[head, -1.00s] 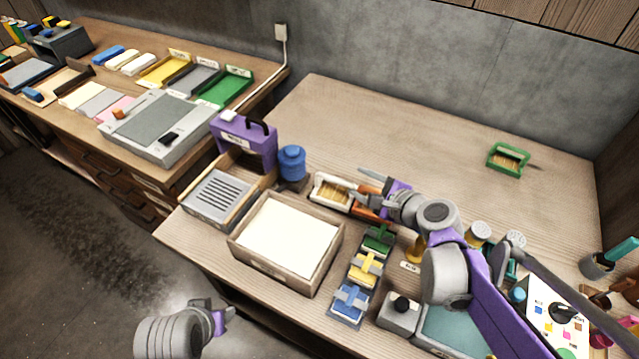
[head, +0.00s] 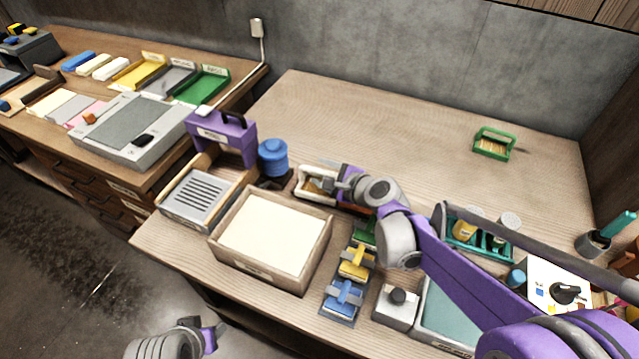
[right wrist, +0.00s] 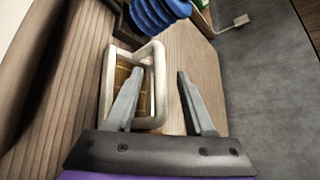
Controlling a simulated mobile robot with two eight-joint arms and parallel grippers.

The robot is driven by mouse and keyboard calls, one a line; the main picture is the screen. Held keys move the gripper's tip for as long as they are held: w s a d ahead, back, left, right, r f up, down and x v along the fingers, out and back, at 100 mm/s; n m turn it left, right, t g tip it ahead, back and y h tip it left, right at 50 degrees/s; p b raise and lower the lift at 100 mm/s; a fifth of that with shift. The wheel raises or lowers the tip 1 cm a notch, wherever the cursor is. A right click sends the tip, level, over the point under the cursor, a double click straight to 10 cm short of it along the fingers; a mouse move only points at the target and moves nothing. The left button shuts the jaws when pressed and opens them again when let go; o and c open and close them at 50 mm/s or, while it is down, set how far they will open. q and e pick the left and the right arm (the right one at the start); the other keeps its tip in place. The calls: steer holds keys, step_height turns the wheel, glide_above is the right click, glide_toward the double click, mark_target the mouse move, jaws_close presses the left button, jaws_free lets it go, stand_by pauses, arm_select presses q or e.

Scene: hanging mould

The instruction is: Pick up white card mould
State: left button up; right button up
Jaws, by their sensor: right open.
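The white card mould (head: 301,188) is a small white frame with a brown inside, standing on the wooden workbench (head: 390,120) behind the cream-filled wooden tray. In the right wrist view the white card mould (right wrist: 158,58) shows its frame and handle-like bar close up. My right gripper (right wrist: 158,85) is open at the mould. One finger overlaps the frame's inside in the picture and the other is right of its right bar; I cannot tell contact. In the head view my right gripper (head: 335,178) hides part of the mould. My left gripper (head: 210,338) is low at the bottom, its jaws unclear.
Yellow (head: 356,263) and blue pieces stand in front. A green mould (head: 493,143) is far right. The bench's back middle is clear.

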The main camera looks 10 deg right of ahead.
steer(key=shift+w+a+f, duration=0.3)
steer(key=shift+w+f, duration=0.05)
steer(key=shift+w, duration=0.2)
jaws_close()
